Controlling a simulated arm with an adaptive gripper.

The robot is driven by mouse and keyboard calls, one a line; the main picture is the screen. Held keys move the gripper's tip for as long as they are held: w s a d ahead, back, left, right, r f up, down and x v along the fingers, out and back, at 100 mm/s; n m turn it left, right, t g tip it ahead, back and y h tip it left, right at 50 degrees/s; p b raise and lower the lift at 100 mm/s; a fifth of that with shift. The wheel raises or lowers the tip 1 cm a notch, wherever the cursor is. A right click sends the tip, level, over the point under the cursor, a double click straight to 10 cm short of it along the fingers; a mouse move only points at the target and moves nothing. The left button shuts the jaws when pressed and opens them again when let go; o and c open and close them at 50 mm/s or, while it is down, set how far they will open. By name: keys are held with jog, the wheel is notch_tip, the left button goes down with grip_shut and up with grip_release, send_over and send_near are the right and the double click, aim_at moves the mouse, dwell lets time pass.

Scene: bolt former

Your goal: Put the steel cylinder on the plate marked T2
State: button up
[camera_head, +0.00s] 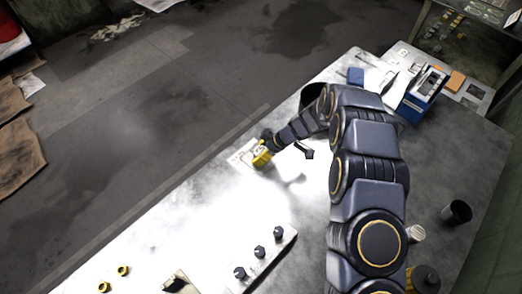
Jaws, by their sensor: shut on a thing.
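My gripper (262,159) is at the far left end of my arm, low over the bench near its left edge. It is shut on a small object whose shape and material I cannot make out. A yellow part and a small pale patch show at the gripper. A pale plate (238,157) lies flat beside and partly under the gripper; its marking is too small to read, so I cannot tell if it is T2. I cannot tell whether the held object touches the plate. I cannot clearly pick out the steel cylinder.
A strip with several black knobs (260,252) lies at the lower middle. Two yellow pieces (122,270) stand at lower left. A dark cup (457,212) and a pale ridged cylinder (417,234) stand at right. A blue machine (420,97) is at the back.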

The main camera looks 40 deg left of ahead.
jog(key=shift+r, duration=0.1)
jog(key=o, duration=1)
jog(key=shift+o, duration=0.2)
